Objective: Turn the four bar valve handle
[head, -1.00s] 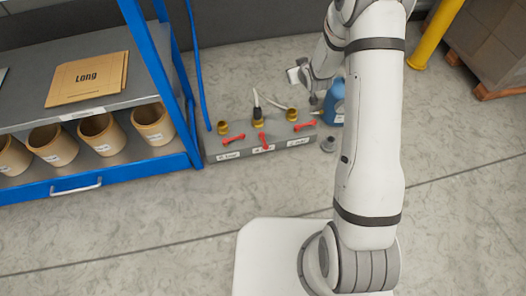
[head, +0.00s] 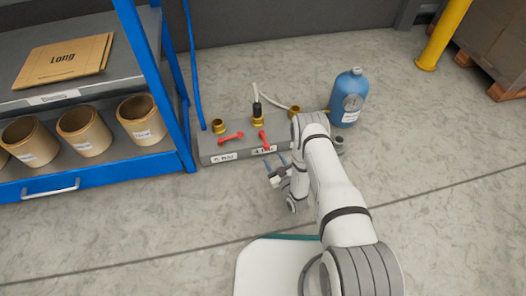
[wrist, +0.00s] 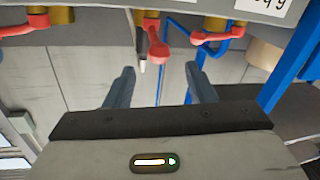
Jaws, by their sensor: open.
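The grey valve block (head: 215,148) stands on the floor beside the blue rack. The four bar valve handle (head: 264,140) is the red middle one, above a label that seems to read 4 bar. It points toward the block's front, and in the wrist view this handle (wrist: 157,45) hangs just beyond the gap between my fingers. My gripper (head: 276,163) is open and empty in front of the block, apart from the handle. The left red handle (head: 231,138) lies nearly sideways. My arm hides the third handle in the head view; a red handle (wrist: 20,25) shows at the wrist view's left.
A blue bottle (head: 349,98) stands to the right. The blue rack (head: 150,95) with cardboard tubes is close on the left. Floor in front of the block is clear.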

